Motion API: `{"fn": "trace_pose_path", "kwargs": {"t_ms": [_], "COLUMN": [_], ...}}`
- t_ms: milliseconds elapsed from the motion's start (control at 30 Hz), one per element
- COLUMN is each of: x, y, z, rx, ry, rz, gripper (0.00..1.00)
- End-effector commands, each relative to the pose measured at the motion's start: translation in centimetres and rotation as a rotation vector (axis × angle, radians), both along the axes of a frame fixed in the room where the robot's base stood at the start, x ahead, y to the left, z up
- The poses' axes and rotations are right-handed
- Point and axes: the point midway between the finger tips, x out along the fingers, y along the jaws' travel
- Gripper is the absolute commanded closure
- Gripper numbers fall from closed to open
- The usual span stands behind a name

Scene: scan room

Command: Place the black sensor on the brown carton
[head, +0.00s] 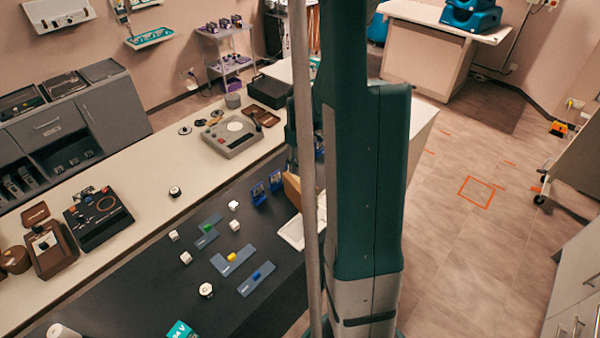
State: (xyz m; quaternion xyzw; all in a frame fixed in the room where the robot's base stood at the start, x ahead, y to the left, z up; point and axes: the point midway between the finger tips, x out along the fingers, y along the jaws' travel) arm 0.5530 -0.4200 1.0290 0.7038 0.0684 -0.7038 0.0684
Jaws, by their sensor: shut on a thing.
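A tan-brown surface (292,190), probably the brown carton, shows just left of the grey pole, beside a white tray (291,232) at the right end of the dark counter. Most of it is hidden behind the pole and the large teal arm link. I cannot make out the black sensor with certainty. My gripper is not visible; the teal link and pole cover the area where it may be. What the gripper holds cannot be seen.
The dark counter (140,290) carries grey-blue plates (232,261), several white blocks (186,258) and blue holders (259,192). Behind it, a pale counter (150,215) holds a grey device (231,136) and a black tray (98,218). Open floor lies right.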

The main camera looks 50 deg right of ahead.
Motion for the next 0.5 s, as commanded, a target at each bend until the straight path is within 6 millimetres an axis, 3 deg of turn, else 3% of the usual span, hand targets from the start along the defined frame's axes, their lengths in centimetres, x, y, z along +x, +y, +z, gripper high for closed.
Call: {"fn": "trace_pose_path", "kwargs": {"t_ms": [267,500], "x": [0.0,0.0], "y": [0.0,0.0], "z": [-0.4,-2.3], "rx": [0.000,0.000], "ry": [0.000,0.000], "rz": [0.000,0.000], "gripper": [0.84,0.84]}}
